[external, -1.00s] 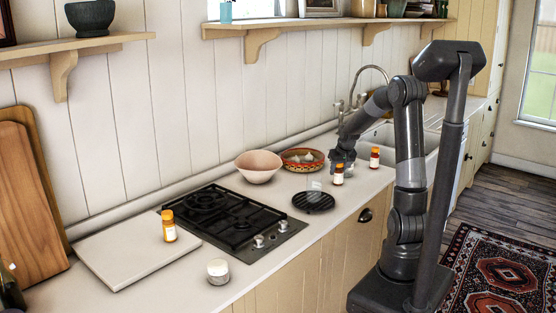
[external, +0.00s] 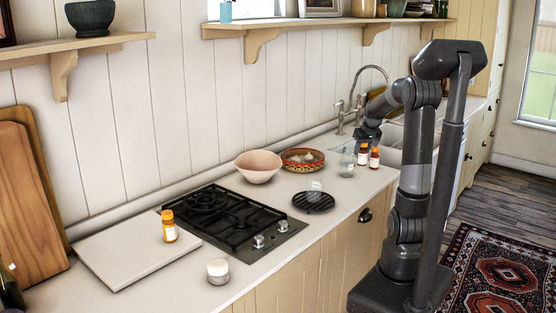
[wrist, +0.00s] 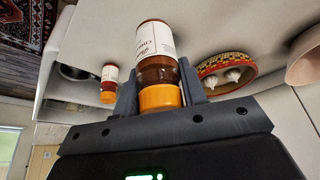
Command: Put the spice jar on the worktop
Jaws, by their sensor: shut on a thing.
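My gripper (external: 365,142) is shut on a spice jar (external: 363,157) with an orange cap and white label, near the sink. In the wrist view the held jar (wrist: 156,42) is between the two fingers of my gripper (wrist: 159,86), its cap towards the palm. I cannot tell whether its base touches the worktop (external: 300,242). A second orange-capped jar (external: 375,158) stands close to its right; it also shows in the wrist view (wrist: 109,75). A third such jar (external: 169,228) stands on the white board at the left.
A clear glass (external: 347,164) stands just left of the held jar. The sink (external: 390,134) is behind.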

